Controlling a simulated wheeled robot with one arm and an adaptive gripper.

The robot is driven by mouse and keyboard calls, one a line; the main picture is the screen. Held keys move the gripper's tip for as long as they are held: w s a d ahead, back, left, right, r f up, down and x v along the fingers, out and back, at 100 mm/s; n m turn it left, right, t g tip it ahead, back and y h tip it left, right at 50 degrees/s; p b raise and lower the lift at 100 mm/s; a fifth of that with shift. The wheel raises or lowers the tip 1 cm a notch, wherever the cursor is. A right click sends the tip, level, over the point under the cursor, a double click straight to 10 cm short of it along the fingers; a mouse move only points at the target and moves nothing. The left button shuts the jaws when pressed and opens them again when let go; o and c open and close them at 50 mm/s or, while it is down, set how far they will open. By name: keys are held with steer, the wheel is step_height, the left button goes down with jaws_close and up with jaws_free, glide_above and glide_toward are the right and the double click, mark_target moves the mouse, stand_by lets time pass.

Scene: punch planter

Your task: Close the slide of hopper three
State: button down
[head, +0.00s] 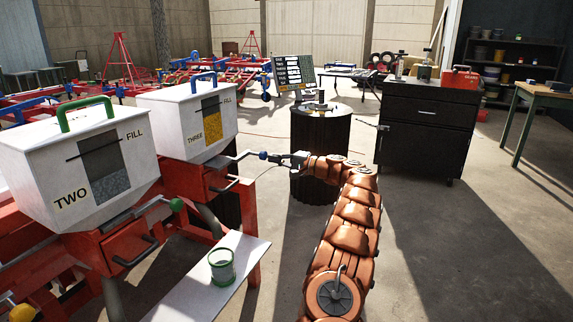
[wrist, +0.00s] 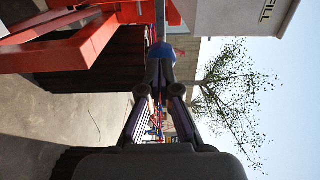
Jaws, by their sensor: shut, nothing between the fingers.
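Hopper three (head: 187,124) is a white box with a blue handle, a window with yellow contents and the word THREE. Its white wall shows at the top of the wrist view (wrist: 228,18). Under it, on the red frame, is a dark U-shaped pull (head: 226,185). A bent metal rod with a blue knob (head: 263,155) sticks out to the right above this pull; I cannot tell which one is the slide. My gripper (head: 277,157) is shut and empty, its tips right at the knob. In the wrist view the tips (wrist: 160,78) partly cover the blue knob (wrist: 160,51); contact is unclear.
Hopper two (head: 75,165) stands nearer, with a green-knobbed rod (head: 176,204) below it. A white board (head: 215,291) carries a green-rimmed cup (head: 222,266). A dark ribbed drum (head: 321,150) stands behind my gripper. A black cabinet (head: 428,130) is farther right. Floor to the right is clear.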

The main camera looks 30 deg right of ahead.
mark_target(258, 154)
steer(key=shift+w+a+r, duration=0.1)
steer(key=shift+w+a, duration=0.15)
steer(key=shift+w, duration=0.2)
steer(key=shift+w+a+p, duration=0.3)
steer(key=shift+w, duration=0.1)
steer(key=p+x, duration=0.1)
steer(key=x, duration=0.3)
steer(key=shift+p, duration=0.4)
steer(key=shift+w+a, duration=0.25)
steer(key=shift+w, duration=0.1)
steer(key=shift+a, duration=0.1)
